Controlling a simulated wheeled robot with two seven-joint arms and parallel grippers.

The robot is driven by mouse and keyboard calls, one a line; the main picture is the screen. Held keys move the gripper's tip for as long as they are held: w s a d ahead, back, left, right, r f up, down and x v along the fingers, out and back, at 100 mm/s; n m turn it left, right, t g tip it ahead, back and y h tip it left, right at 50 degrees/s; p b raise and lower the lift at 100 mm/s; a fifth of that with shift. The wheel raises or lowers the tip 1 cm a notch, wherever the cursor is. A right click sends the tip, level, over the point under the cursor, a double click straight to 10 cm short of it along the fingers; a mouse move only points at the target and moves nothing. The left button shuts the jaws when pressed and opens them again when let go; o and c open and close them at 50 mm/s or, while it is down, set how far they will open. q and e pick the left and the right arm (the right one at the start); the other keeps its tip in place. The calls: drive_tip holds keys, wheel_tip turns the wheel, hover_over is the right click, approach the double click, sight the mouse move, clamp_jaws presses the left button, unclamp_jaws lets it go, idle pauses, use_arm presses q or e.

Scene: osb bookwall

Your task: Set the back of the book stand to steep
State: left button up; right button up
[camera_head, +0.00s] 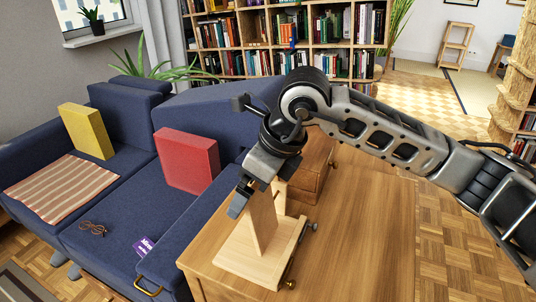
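The book stand (234,254) is pale wood and stands on the near left end of the wooden table. Its back board (263,222) stands up steeply from the flat base. A metal knob sticks out at the base's right side. My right gripper (240,202) comes in from the right and reaches down at the top of the back board. One dark finger shows just left of the board; the other finger is not clearly seen, so I cannot tell whether it grips the board. The hand hides the board's top edge. My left gripper is not in view.
The wooden table (355,245) is bare to the right of the stand. A wooden box (310,172) stands behind it. A blue sofa (110,215) with yellow (87,131) and red (187,160) cushions, glasses (93,229) and a striped cloth (62,188) lies left. Bookshelves (290,45) stand behind.

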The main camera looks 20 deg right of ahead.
drive_tip(key=v, duration=1.5)
drive_tip(key=shift+r+p, duration=0.2)
drive_tip(key=shift+p, duration=0.1)
